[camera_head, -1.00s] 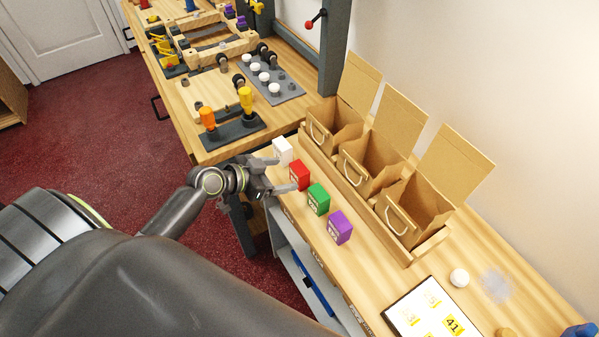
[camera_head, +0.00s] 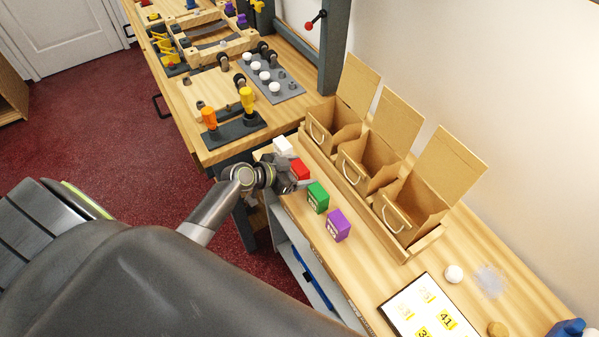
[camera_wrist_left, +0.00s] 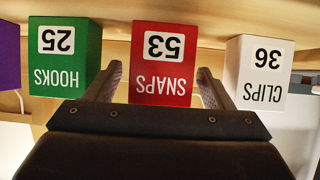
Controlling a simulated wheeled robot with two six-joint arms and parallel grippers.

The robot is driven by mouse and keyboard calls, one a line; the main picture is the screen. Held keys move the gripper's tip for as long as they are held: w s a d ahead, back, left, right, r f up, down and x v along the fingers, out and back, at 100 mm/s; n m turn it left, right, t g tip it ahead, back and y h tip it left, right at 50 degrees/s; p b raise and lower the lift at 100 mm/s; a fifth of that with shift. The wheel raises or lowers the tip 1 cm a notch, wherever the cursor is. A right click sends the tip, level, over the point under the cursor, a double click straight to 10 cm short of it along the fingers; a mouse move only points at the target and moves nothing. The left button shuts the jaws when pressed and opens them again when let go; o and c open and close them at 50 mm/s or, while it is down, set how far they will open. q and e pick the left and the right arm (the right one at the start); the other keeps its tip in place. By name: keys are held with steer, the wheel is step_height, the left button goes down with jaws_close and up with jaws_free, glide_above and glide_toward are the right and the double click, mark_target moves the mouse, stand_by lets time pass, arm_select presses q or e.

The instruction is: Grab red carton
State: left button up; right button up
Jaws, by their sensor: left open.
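The red carton (camera_head: 299,170) stands upright on the counter between the white carton (camera_head: 283,147) and the green carton (camera_head: 318,197). In the left wrist view the red carton (camera_wrist_left: 162,62) reads SNAPS 53, upside down. My left gripper (camera_head: 291,176) is open at the red carton. In the left wrist view its two fingers (camera_wrist_left: 160,88) are spread on either side of the lower part of that carton, with visible gaps. The green carton (camera_wrist_left: 66,58), HOOKS 25, lies beyond one finger. The white carton (camera_wrist_left: 257,72), CLIPS 36, lies beyond the other. My right gripper is out of view.
A purple carton (camera_head: 338,225) stands in the same row. Behind the row, a wooden tray (camera_head: 431,241) holds open paper bags (camera_head: 362,157). Another bench with tools stands further back.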

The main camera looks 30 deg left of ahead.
arm_select(q)
steer(key=c, duration=1.1)
steer(key=shift+r, duration=0.1)
